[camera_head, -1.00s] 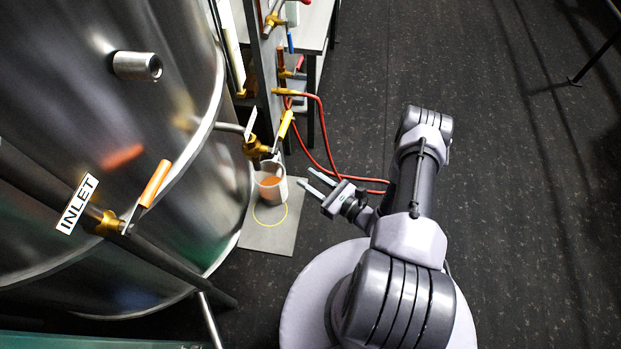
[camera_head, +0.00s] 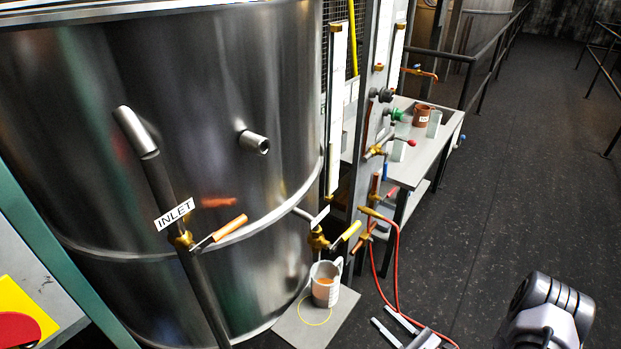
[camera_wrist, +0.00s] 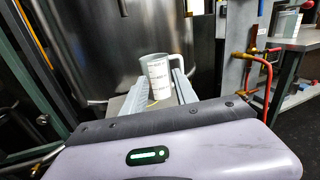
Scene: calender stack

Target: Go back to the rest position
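My gripper (camera_head: 380,314) is at the bottom of the head view, with its two pale fingers spread and nothing between them. It is low, to the right of a measuring jug (camera_head: 325,284) and apart from it. The white, translucent jug with orange-brown contents stands upright on a grey plate (camera_head: 345,311), overlapping the far part of a yellow ring. In the wrist view the jug (camera_wrist: 158,80) shows beyond the fingertips, its handle to the right. Part of my arm shows at the lower right of the head view; the rest is out of frame.
A big steel tank (camera_head: 190,120) with an INLET label (camera_head: 174,214) fills the left. A brass valve with a yellow handle (camera_head: 346,235) is above the jug. A red hose (camera_head: 394,262) hangs near my gripper. A bench (camera_head: 428,150) stands behind. Dark floor at right is clear.

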